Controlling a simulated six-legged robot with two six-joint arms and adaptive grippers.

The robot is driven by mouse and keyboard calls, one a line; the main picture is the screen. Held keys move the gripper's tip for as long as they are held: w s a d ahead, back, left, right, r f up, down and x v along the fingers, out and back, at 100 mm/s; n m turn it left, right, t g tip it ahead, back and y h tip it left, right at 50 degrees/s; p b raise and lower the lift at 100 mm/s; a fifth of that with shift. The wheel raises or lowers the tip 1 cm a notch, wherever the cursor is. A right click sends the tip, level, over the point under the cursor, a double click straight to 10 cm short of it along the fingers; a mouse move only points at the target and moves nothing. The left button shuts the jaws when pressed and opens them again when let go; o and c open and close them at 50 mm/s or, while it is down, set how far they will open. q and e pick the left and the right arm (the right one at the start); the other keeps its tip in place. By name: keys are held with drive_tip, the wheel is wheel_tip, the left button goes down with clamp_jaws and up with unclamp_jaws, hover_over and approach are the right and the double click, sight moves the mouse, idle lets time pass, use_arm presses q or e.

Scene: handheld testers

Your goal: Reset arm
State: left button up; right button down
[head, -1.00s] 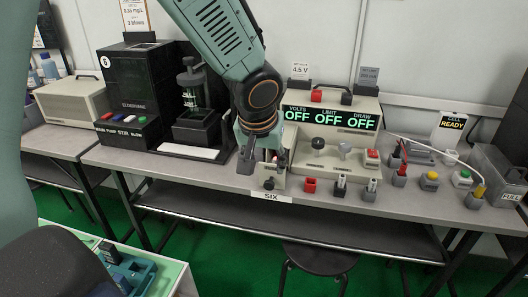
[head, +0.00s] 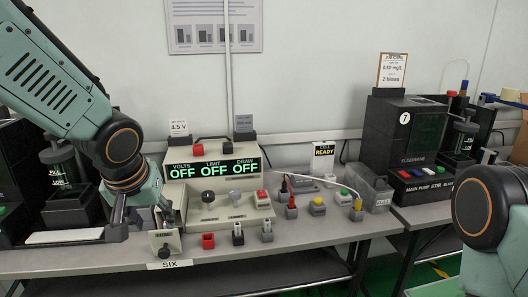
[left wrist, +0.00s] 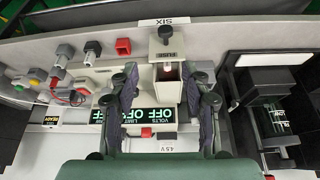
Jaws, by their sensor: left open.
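My left arm comes in from the left in the head view, and its gripper (head: 142,210) hangs over the bench at the left end of the power unit (head: 215,190). Its two dark fingers are apart. In the left wrist view, the open fingers (left wrist: 160,92) have the fuse box (left wrist: 168,72) between them in the picture; I cannot tell whether they touch it. The fuse box front (head: 166,244), with a dark knob, stands at the bench edge above the SIX label (head: 170,264). Part of my right arm (head: 487,215) shows at the right edge; its gripper is out of view.
The display reads OFF three times. A red socket (head: 208,241), several small plugs and button blocks, a READY card (head: 323,158) and a clear bin (head: 370,188) stand to the right. A black tester numbered 7 (head: 405,135) stands farther right.

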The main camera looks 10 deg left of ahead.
use_arm(q)
drive_tip(key=s+d+f+m+t+h, duration=0.1)
drive_tip(key=s+d+f, duration=0.15)
drive_tip(key=f, duration=0.55)
drive_tip(key=s+d+f+m+t+h, duration=0.1)
drive_tip(key=d+f+m, duration=0.15)
drive_tip(key=f, duration=0.55)
drive_tip(key=s+f+g, duration=0.2)
drive_tip(key=s+f, duration=0.3)
drive_tip(key=s, duration=0.3)
drive_tip(key=s+f+g, duration=0.2)
drive_tip(key=s+f, duration=0.4)
drive_tip(key=s, duration=0.3)
drive_tip(key=s+a+f+n+g+y, duration=0.1)
drive_tip(key=s+f+g, duration=0.1)
drive_tip(key=s+f, duration=0.4)
drive_tip(key=s, duration=0.3)
drive_tip(key=shift+f+g, duration=0.25)
drive_tip(key=shift+g, duration=0.05)
